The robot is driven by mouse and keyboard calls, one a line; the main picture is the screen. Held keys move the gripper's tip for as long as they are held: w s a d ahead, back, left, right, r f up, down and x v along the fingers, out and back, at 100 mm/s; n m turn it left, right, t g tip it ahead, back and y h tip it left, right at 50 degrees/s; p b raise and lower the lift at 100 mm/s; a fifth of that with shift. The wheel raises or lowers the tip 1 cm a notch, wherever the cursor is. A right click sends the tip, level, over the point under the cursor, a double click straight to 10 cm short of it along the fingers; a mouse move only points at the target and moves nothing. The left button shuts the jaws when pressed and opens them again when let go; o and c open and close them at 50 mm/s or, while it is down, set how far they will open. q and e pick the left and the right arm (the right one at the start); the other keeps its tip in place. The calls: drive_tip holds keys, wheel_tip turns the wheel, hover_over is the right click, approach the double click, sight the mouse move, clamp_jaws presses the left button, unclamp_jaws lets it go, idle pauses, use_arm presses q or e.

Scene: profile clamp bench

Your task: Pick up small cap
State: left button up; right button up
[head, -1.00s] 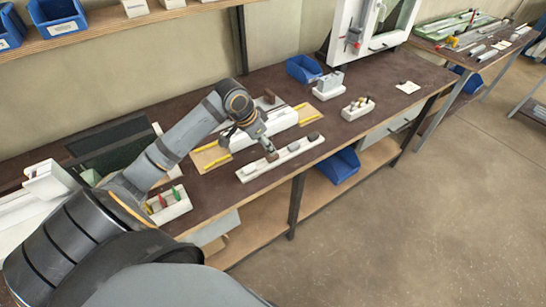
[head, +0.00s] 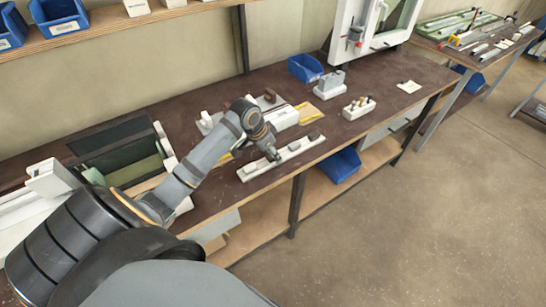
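A long white holder (head: 254,170) lies near the front edge of the dark bench. Small dark pieces sit on it, one darker piece (head: 314,136) towards its right end and a grey piece (head: 294,147) nearer its middle. They are too small for me to tell which is the small cap. My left gripper (head: 275,157) points down over the middle of the holder, just left of the grey piece. Its fingers are too small to show whether they are open or hold anything. My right gripper is not in view.
Behind the holder is a white profile block (head: 284,117) with a yellow-edged board (head: 308,113). To the right stand a small white rack (head: 358,108), a grey block on a white base (head: 330,85) and a blue bin (head: 304,68). The right part of the bench has free room.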

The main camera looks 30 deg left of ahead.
use_arm(q)
drive_tip(key=c, duration=0.4)
drive_tip(key=shift+c, duration=0.2)
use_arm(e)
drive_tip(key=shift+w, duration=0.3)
